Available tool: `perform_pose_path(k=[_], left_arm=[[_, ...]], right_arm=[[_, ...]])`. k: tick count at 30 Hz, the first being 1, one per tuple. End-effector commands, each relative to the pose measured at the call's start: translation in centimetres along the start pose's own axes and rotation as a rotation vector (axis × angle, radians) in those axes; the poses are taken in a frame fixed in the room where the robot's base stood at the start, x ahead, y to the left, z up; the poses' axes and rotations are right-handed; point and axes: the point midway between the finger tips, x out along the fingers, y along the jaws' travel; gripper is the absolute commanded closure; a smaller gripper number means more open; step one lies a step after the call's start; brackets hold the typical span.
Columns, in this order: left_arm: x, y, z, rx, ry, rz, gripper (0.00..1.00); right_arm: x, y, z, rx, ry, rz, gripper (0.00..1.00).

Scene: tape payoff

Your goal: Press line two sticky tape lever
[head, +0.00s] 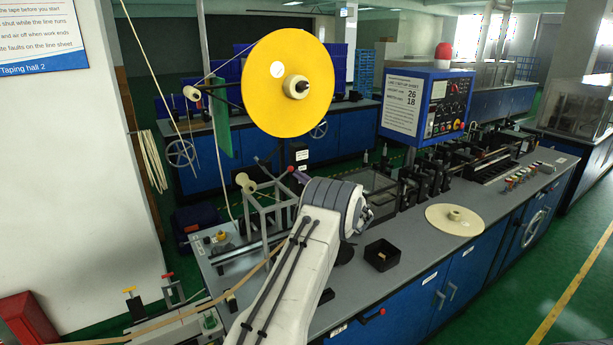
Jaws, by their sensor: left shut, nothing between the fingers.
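My left arm comes up from the bottom middle. Its gripper (364,213) is shut and empty, above the grey bench top (340,307) and partly hidden by my wrist. A dark lever with a red knob (291,169) stands by the grey frame behind my wrist, left of and apart from the gripper. Farther left, a red-topped lever (168,276) and a yellow-topped one (128,290) stand by the tan tape (180,316). I cannot tell which is the sticky tape lever. A sheet (404,105) on the blue control panel seems to read line 2. My right gripper is out of view.
A large yellow disc (290,80) hangs above the bench's left part. A black tray (382,254) and a pale flat reel (454,219) lie right of the gripper. A row of black fixtures (430,178) stands behind them. The green floor at right is open.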

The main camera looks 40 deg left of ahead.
Motion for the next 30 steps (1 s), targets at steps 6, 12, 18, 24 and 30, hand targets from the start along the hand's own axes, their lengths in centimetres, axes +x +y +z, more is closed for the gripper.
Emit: perform_pose_path(k=[6, 12, 18, 24, 30], left_arm=[[0.0, 0.1, 0.1, 0.000, 0.000, 0.000, 1.00], [0.0, 0.0, 0.1, -0.003, 0.000, 0.000, 1.00], [0.0, 0.0, 0.1, -0.040, -0.001, 0.008, 1.00], [0.1, -0.2, 0.4, -0.069, 0.000, 0.017, 1.00], [0.1, -0.4, 0.5, -0.099, 0.000, 0.025, 1.00]], right_arm=[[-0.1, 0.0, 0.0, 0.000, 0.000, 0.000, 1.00], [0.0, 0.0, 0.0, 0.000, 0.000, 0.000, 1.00], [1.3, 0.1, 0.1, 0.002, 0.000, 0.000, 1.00], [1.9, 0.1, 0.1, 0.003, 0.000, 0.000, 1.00], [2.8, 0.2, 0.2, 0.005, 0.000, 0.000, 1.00]])
